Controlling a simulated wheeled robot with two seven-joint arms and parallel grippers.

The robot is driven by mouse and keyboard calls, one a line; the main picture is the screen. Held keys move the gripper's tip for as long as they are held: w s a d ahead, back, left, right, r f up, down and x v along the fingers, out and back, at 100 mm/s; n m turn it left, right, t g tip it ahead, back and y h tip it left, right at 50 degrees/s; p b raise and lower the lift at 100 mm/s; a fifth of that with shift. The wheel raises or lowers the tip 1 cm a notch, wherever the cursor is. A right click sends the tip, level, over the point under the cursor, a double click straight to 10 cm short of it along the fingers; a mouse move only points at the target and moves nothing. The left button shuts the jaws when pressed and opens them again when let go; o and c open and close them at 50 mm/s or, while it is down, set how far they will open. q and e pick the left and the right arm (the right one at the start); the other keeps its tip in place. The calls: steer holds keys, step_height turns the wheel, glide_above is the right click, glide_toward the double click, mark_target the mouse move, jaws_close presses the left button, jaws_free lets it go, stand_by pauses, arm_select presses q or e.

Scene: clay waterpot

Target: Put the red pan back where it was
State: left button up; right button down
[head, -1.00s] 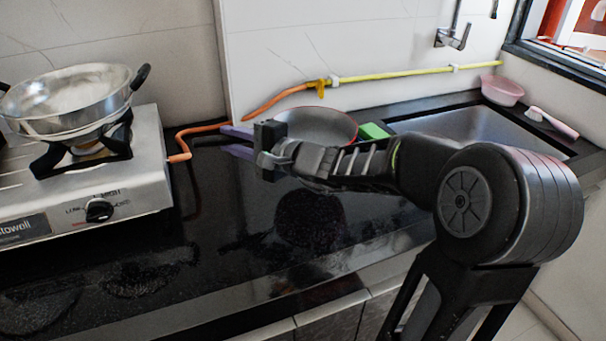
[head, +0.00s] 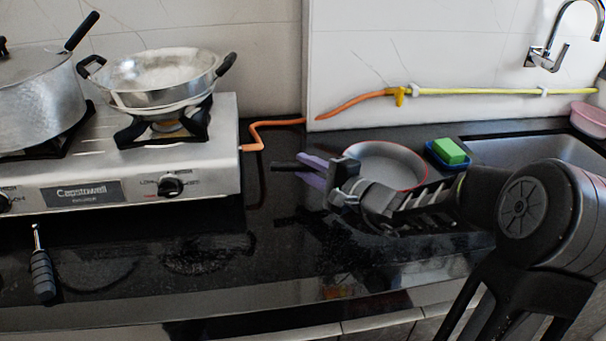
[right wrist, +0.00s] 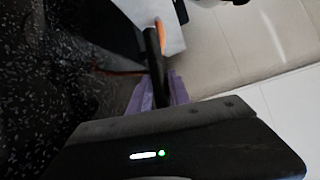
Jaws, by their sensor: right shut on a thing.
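The red pan (head: 388,157), grey inside with a thin red rim, is over the black counter between the stove and the sink. My right gripper (head: 312,170), with purple fingers, is shut on its black handle (head: 288,166), which points left. In the right wrist view the dark handle (right wrist: 154,65) shows between the purple fingers (right wrist: 160,92). My right arm hides the pan's near side, so I cannot tell whether its base touches the counter. My left gripper is not in view.
The stove (head: 215,185) stands left, carrying a steel wok (head: 160,75) and a lidded pot (head: 40,95). A green sponge (head: 449,151) in a blue dish lies right of the pan, near the sink (head: 545,150). A black-handled tool (head: 42,275) lies at front left.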

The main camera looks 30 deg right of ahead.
steer(key=shift+f, duration=0.9)
steer(key=shift+f+b, duration=0.25)
steer(key=shift+b, duration=0.1)
steer(key=c, duration=1.2)
jaws_free()
steer(key=shift+r+p, duration=0.2)
steer(key=shift+p, duration=0.1)
steer(key=shift+s+d, duration=0.1)
steer(key=shift+s, duration=0.1)
steer(key=v, duration=1.1)
steer(key=shift+s, duration=0.3)
